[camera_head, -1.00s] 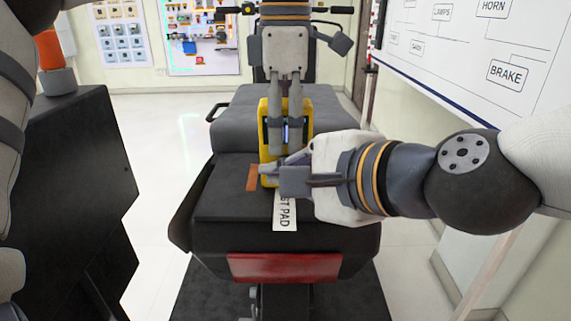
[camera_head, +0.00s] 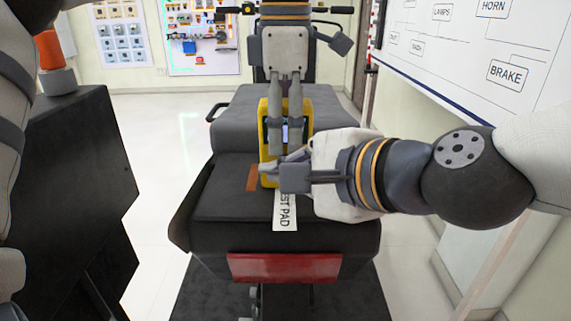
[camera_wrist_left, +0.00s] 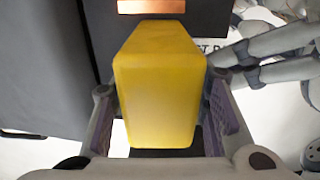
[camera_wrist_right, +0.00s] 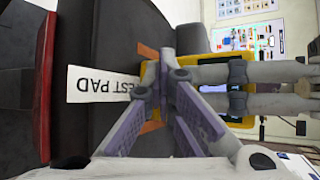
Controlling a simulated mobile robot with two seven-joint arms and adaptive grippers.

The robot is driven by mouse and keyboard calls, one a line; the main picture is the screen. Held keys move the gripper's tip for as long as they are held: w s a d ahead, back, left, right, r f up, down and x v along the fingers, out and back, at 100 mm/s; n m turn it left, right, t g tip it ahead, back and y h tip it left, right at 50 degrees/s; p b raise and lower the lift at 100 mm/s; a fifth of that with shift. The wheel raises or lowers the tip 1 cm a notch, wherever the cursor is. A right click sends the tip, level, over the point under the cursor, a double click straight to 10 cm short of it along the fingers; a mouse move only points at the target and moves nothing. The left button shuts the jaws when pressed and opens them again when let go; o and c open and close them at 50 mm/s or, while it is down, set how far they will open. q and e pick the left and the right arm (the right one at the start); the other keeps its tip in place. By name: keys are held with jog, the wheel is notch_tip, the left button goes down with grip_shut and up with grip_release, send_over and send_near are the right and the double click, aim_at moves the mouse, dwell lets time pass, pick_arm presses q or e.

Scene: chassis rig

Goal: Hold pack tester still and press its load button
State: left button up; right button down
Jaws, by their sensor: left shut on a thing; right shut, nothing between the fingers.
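The pack tester (camera_head: 264,120) is a yellow box with a dark front and a small screen. It stands on the black seat pad of the rig. My left gripper (camera_head: 286,150) comes down on it from above and is shut around its sides. The yellow top fills the middle of the left wrist view (camera_wrist_left: 160,85). My right gripper (camera_head: 264,170) comes from the right, shut and empty, with its fingertips at the tester's lower front. In the right wrist view the yellow case (camera_wrist_right: 212,74) shows behind the fingers. The load button is hidden, and I cannot tell whether the fingertips touch it.
A white TEST PAD label (camera_head: 285,212) and orange marks (camera_head: 252,178) lie on the black seat (camera_head: 225,205). A dark cabinet (camera_head: 80,170) stands at the left. A whiteboard (camera_head: 480,60) is at the right. The floor between cabinet and seat is clear.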

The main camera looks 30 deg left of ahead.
jog(key=shift+s+d, duration=0.45)
jog(key=shift+s, duration=0.25)
jog(key=s+d, duration=0.1)
jog(key=s, duration=0.2)
jog(key=s+d, duration=0.1)
jog(key=shift+s+d, duration=0.15)
jog(key=shift+d, duration=0.15)
dwell(0.4)
pick_arm(q)
jog(key=o, duration=1.5)
jog(key=shift+c, duration=0.2)
